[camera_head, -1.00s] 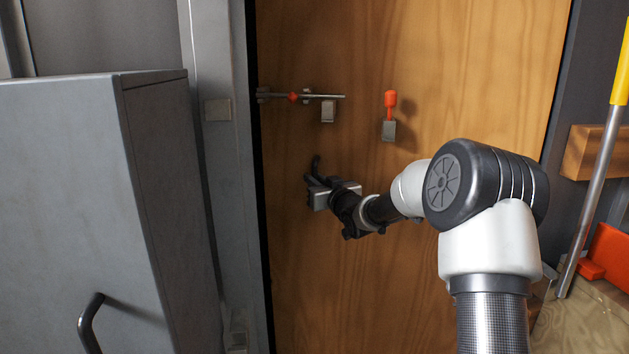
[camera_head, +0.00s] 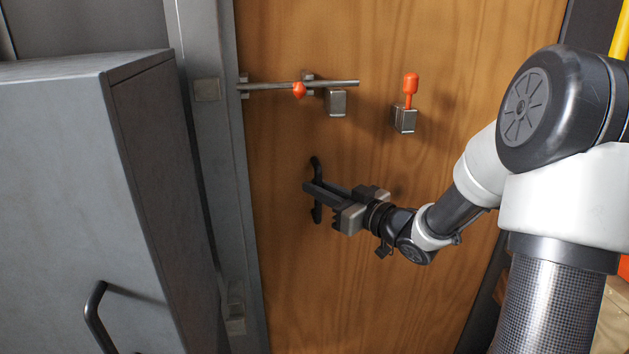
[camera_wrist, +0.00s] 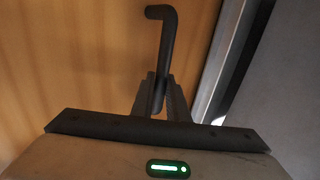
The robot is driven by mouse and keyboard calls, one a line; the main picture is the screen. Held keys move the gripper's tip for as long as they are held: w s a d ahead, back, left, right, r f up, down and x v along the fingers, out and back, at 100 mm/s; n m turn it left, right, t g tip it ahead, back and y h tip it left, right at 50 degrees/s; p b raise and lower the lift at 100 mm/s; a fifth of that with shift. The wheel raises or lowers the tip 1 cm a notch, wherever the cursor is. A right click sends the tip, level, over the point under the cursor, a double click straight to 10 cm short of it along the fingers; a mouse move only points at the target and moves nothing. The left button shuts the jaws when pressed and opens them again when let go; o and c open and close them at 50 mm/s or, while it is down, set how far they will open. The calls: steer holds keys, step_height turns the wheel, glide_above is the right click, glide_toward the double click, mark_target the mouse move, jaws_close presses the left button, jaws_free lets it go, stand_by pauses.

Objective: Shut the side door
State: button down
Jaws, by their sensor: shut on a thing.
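The side door (camera_head: 300,280) is a brown wooden panel, with its left edge close along the grey door frame (camera_head: 207,150). A narrow bright strip shows beside the door edge in the wrist view, so I cannot tell if it is fully closed. My gripper (camera_head: 313,192) is shut on this handle at mid-height. In the wrist view the handle (camera_wrist: 168,45) runs down between the fingers (camera_wrist: 160,98), which hide its lower part.
A sliding bolt (camera_head: 300,86) with an orange knob and an orange-tipped lever (camera_head: 409,90) sit above the handle. A grey cabinet (camera_head: 90,190) with a black handle (camera_head: 95,310) stands close at the left. A yellow pole (camera_head: 620,30) shows at the right edge.

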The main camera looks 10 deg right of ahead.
steer(key=shift+s+f, duration=0.25)
steer(key=c, duration=2)
jaws_free()
steer(key=shift+o, duration=1.4)
steer(key=shift+s+r, duration=0.2)
steer(key=shift+s, duration=0.05)
steer(key=shift+w, duration=0.1)
steer(key=shift+d, duration=0.1)
steer(key=p+v, duration=0.2)
steer(key=v, duration=1.5)
steer(key=shift+d, duration=0.2)
